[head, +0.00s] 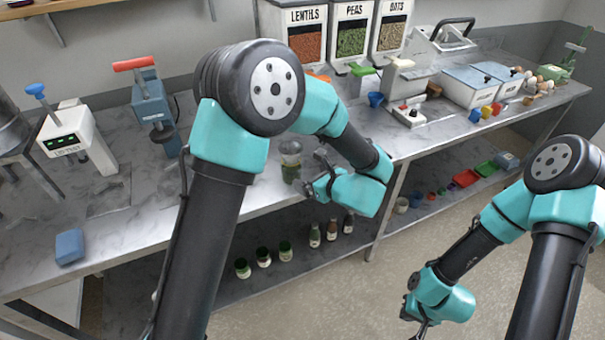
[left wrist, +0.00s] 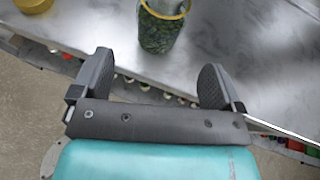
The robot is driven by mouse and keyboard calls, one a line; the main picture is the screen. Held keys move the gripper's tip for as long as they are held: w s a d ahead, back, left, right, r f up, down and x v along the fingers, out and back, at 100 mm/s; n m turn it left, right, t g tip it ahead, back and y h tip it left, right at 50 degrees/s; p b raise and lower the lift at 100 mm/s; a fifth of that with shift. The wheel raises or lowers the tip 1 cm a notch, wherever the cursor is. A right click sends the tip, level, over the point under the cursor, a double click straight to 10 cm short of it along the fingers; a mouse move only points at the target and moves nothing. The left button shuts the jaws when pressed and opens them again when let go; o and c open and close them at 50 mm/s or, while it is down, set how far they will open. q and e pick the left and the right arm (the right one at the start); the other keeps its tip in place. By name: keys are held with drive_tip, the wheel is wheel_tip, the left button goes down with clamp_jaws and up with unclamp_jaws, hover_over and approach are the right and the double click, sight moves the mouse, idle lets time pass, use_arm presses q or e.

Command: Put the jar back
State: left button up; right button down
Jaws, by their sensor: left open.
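A clear glass jar (head: 290,170) with green contents stands upright on the grey marbled counter near its front edge. In the left wrist view the jar (left wrist: 160,30) is at the top, beyond the fingertips and between their lines, not touched. My left gripper (head: 314,176) is just right of the jar in the head view, and it is open and empty in the left wrist view (left wrist: 155,80). My right gripper (head: 412,320) hangs low at the right over the floor, away from the counter; its fingers are too small to judge.
Dispensers for lentils (head: 306,42), peas (head: 352,38) and oats (head: 391,34) stand at the back. Small dark jars (head: 263,257) and bottles (head: 332,230) sit on the lower shelf. A blue block (head: 69,246) lies on the left counter. A yellow round thing (left wrist: 34,5) shows near the jar.

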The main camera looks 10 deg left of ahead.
use_arm(q)
drive_tip(key=shift+v, duration=1.25)
